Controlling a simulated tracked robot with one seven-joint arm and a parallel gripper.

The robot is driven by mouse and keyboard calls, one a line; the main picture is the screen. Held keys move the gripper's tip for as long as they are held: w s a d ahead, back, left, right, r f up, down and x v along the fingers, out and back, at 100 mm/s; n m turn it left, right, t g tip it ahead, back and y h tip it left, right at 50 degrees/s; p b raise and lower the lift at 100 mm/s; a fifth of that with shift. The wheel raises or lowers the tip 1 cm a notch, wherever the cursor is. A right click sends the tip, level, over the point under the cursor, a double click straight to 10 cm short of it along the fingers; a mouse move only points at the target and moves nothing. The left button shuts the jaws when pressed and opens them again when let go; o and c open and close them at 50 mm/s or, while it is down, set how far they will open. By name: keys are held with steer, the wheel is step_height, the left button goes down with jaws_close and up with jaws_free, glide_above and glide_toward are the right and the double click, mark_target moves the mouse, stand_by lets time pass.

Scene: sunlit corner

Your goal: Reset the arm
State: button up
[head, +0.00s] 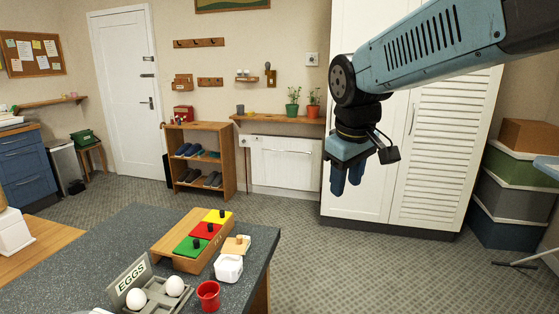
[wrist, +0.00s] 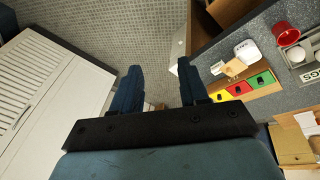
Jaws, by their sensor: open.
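My arm reaches in from the upper right in the head view, with my gripper (head: 347,180) hanging fingers-down in front of the white wardrobe. It is above the floor, to the right of the dark speckled counter and apart from it. In the wrist view my gripper (wrist: 160,88) shows two blue fingers spread apart with nothing between them. Only floor shows beyond the fingertips.
On the counter (head: 120,235) are a wooden block with yellow, red and green lids (head: 205,232), a white container (head: 229,267), a red cup (head: 208,294) and an egg holder with two eggs (head: 160,294). Stacked bins (head: 515,200) stand right. Carpet between counter and wardrobe is clear.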

steer(key=s+d+f+m+t, duration=0.2)
steer(key=s+d+m, duration=0.5)
steer(key=s+d, duration=0.3)
steer(key=shift+s, duration=0.45)
stand_by(1.4)
